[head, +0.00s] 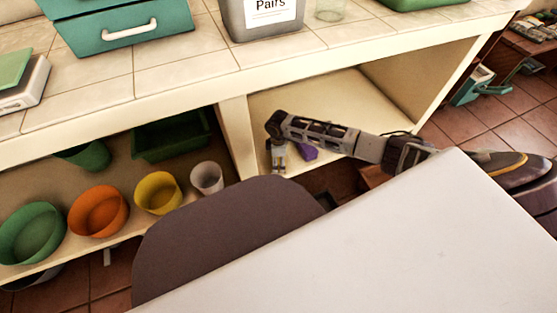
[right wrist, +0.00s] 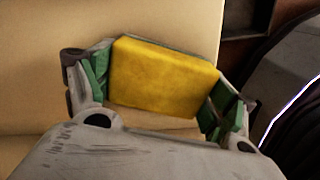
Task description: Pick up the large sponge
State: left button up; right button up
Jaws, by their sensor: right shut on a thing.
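The large sponge (right wrist: 165,76) is a yellow block that fills the space between the fingers in the right wrist view. My right gripper (right wrist: 160,88) is shut on it, with a finger at each of its short ends. In the head view my right arm reaches from the right into the open shelf bay under the counter, and the gripper (head: 278,158) points down near the bay's front edge. The sponge is hard to make out there. My left gripper is not in view.
A small purple thing (head: 307,151) shows beside my right gripper. The left bay holds green, orange (head: 99,211), yellow (head: 158,193) and white (head: 207,178) pots. A grey bin (head: 262,17) labelled Pairs and a teal box (head: 125,27) stand on the tiled counter.

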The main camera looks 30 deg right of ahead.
jog(key=shift+r+p, duration=0.65)
jog(key=shift+r, duration=0.55)
notch_tip(320, 180, up, 6)
jog(key=p, duration=0.3)
jog(key=shift+f, duration=0.15)
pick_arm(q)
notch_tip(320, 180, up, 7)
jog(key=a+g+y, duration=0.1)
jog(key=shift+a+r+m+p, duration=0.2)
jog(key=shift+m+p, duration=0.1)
pick_arm(e)
jog(key=shift+r, duration=0.9)
jog(key=shift+o, duration=1)
jog(key=shift+c, duration=1)
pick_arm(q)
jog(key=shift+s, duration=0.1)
pick_arm(e)
jog(key=shift+s, duration=0.15)
